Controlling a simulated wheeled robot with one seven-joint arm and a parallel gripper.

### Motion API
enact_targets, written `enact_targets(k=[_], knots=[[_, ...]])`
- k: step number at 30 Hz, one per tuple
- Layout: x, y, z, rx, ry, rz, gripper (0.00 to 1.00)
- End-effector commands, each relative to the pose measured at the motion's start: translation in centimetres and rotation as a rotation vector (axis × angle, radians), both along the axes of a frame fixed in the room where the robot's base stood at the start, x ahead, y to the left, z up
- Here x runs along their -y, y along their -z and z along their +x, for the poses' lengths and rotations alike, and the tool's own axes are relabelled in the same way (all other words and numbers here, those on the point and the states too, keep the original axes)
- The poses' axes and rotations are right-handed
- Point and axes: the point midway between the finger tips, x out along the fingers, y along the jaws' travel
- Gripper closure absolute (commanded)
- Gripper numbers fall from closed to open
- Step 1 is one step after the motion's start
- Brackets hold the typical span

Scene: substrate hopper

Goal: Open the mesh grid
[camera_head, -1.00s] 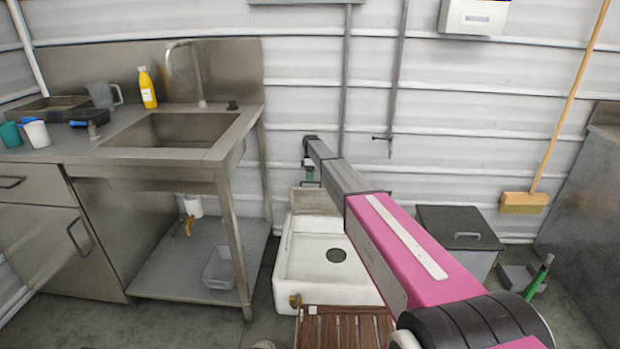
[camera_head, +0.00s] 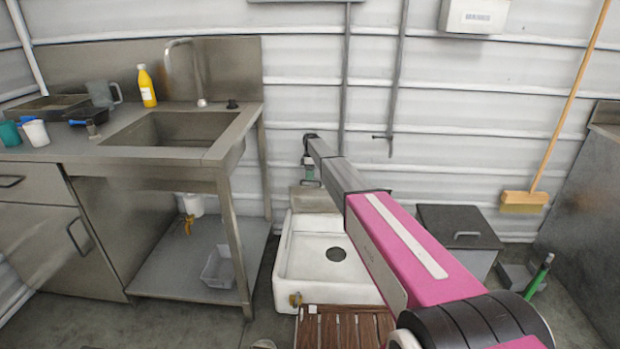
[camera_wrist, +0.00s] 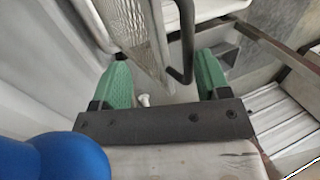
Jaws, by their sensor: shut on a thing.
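In the wrist view, the mesh grid (camera_wrist: 137,28) is a fine metal mesh panel in a light frame, standing steeply between the two green fingers. A dark bent handle bar (camera_wrist: 187,45) shows beside it, near the right finger. My gripper (camera_wrist: 163,74) is shut on the mesh grid, with its fingers held some way apart; the exact contact is hard to see. In the head view my gripper (camera_head: 311,174) is small and far off, low behind the white floor sink. The mesh grid cannot be made out there, and my arm hides part of that area.
The white floor sink (camera_head: 289,262) with a slatted wooden mat (camera_head: 338,325) lies below my arm. A steel sink bench (camera_head: 228,140) stands left, a grey lidded bin (camera_head: 455,228) right. A blue rounded object (camera_wrist: 62,158) fills the wrist view's lower left corner.

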Motion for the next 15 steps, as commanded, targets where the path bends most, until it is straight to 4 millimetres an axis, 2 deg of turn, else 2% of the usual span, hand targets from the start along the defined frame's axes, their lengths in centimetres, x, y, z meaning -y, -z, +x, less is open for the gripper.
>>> enact_targets(k=[1, 2, 9, 15], knots=[[0.2, -0.4, 0.8, 0.011, 0.002, -0.004, 0.59], [0.2, -0.9, 0.9, 0.011, 0.002, -0.004, 0.62], [0.1, -5.5, 2.2, 0.004, 0.001, -0.001, 0.62], [0.1, -8.3, 2.9, 0.0, 0.0, 0.0, 0.62]])
